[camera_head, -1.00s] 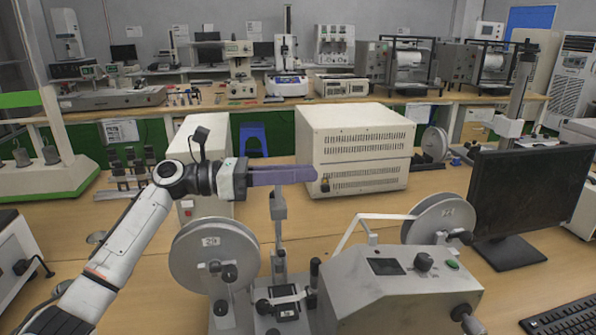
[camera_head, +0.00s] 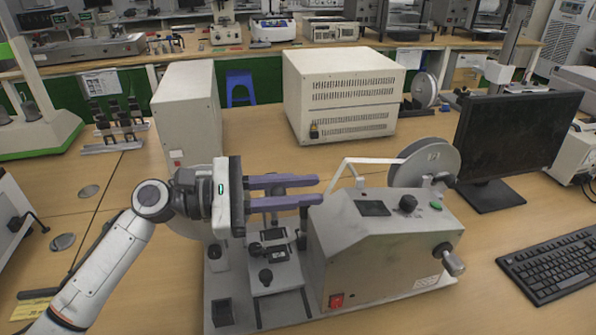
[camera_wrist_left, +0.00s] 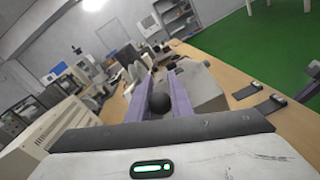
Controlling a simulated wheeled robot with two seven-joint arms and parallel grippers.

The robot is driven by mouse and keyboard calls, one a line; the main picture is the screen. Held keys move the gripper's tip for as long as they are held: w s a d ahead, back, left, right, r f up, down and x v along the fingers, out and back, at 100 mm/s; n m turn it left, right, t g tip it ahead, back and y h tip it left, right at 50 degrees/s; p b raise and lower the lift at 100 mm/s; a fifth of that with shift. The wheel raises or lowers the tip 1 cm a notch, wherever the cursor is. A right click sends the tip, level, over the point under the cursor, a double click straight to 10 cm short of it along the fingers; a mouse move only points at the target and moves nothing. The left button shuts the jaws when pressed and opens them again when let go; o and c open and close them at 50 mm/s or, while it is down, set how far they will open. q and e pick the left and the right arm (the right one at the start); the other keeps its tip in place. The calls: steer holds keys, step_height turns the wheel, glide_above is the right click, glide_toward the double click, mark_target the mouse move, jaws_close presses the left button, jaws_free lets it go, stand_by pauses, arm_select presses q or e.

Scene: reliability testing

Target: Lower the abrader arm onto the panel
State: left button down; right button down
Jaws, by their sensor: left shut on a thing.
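The abrader (camera_head: 370,245) is a grey bench machine with a sloped control box, a dial and a side crank. My left gripper (camera_head: 318,190) reaches in from the left above its plate, with purple fingers pointing right. In the left wrist view, a dark round knob (camera_wrist_left: 159,103) sits between the purple fingers, and the gripper is shut on it. The knob and most of the arm bearing it are hidden in the head view. A dark small panel-like holder (camera_head: 275,256) lies on the base plate below the fingers.
A grey wheel (camera_head: 425,168) and a white bent bar (camera_head: 350,168) rise behind the control box. A monitor (camera_head: 515,140) and keyboard (camera_head: 560,260) stand right. Beige boxes (camera_head: 345,95) (camera_head: 187,110) stand behind. Free tabletop lies between the boxes and the abrader.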

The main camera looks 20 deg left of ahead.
arm_select(q)
steer(key=shift+s+d+f, duration=0.15)
steer(key=shift+s+f, duration=0.05)
steer(key=shift+f, duration=0.1)
steer(key=c, duration=1.6)
jaws_free()
steer(key=b+v, duration=0.2)
steer(key=v, duration=0.8)
steer(key=shift+s, duration=0.15)
